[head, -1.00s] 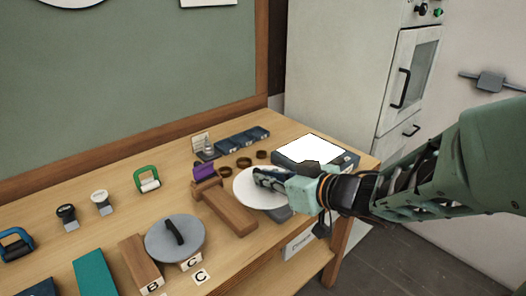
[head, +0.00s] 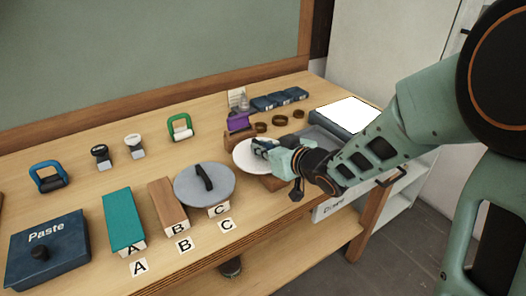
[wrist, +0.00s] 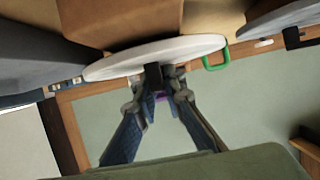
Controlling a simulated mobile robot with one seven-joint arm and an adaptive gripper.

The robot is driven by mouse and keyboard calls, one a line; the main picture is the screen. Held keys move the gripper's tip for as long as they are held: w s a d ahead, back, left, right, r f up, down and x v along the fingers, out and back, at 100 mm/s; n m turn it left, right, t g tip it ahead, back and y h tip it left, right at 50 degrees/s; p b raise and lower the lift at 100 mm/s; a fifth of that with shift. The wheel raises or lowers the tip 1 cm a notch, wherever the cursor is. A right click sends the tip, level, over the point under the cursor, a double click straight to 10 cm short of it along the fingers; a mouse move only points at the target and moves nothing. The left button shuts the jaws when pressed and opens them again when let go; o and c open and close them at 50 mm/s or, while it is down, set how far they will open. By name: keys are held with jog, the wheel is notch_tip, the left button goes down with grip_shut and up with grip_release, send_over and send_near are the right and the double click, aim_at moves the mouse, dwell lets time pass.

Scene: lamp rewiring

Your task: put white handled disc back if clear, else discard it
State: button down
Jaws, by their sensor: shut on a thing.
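The white disc (head: 244,156) is held over the right part of the workbench, above a brown wooden block (head: 274,184) that it partly hides. My gripper (head: 262,147) is shut on the disc's handle; the handle itself is mostly hidden by the fingers. In the wrist view the disc (wrist: 110,66) shows almost edge-on, with my gripper (wrist: 160,75) closed at its middle. Whether the disc touches the block cannot be told. Its face shows no clear mark in the head view. A grey disc with a black handle (head: 218,187) lies by the C label (head: 226,225).
A teal block (head: 122,218) and brown block (head: 167,204) stand by labels A and B. A bright light panel (head: 348,113) and grey tray (head: 322,143) are at right. A labelled bin (head: 333,207) hangs at the front edge.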

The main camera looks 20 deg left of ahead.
jog(key=shift+f, duration=0.2)
jog(key=shift+f, duration=0.15)
jog(key=c, duration=2)
grip_release()
jog(key=shift+r, duration=0.25)
jog(key=shift+p+v, duration=1.45)
jog(key=shift+v, duration=4.6)
jog(key=shift+f, duration=0.15)
